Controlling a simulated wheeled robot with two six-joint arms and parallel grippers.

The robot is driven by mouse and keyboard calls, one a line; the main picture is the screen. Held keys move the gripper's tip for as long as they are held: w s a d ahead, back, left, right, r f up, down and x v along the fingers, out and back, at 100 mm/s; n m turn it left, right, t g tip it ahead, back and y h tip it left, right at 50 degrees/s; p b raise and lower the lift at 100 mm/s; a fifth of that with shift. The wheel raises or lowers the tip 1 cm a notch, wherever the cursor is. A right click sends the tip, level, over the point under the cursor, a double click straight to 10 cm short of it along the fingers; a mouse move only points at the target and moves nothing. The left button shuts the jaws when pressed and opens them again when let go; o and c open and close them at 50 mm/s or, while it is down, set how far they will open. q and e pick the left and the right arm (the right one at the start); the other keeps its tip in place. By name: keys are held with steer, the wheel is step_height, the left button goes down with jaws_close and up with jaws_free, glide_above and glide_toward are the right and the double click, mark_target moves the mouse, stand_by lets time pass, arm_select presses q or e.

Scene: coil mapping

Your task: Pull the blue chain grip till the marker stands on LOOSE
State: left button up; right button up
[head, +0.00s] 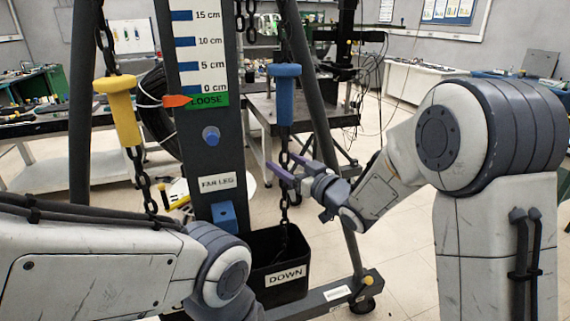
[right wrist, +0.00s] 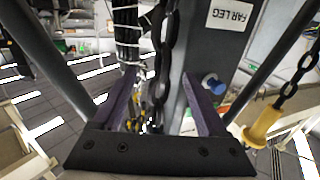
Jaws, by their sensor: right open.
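The blue chain grip (head: 284,95) hangs upright on the right-hand chain (head: 284,185), which runs down into a black bin marked DOWN. The orange marker (head: 177,101) points at the green LOOSE band (head: 208,101), just below the 0 cm line on the white scale (head: 200,50). My right gripper (head: 284,168) is open, at the chain below the blue grip. In the right wrist view the chain (right wrist: 166,60) shows between its open purple fingers (right wrist: 160,100); contact cannot be told. The left arm shows, but its gripper does not.
A yellow chain grip (head: 119,110) hangs at left; it also shows in the right wrist view (right wrist: 264,126). The black DOWN bin (head: 285,293) stands under the blue grip's chain. A grey frame leg (head: 315,90) rises close right of that chain. Workbenches stand behind.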

steer(key=b+v, duration=0.2)
steer(key=v, duration=0.8)
steer(key=shift+w+a+f, duration=0.1)
steer(key=shift+a+f, duration=0.05)
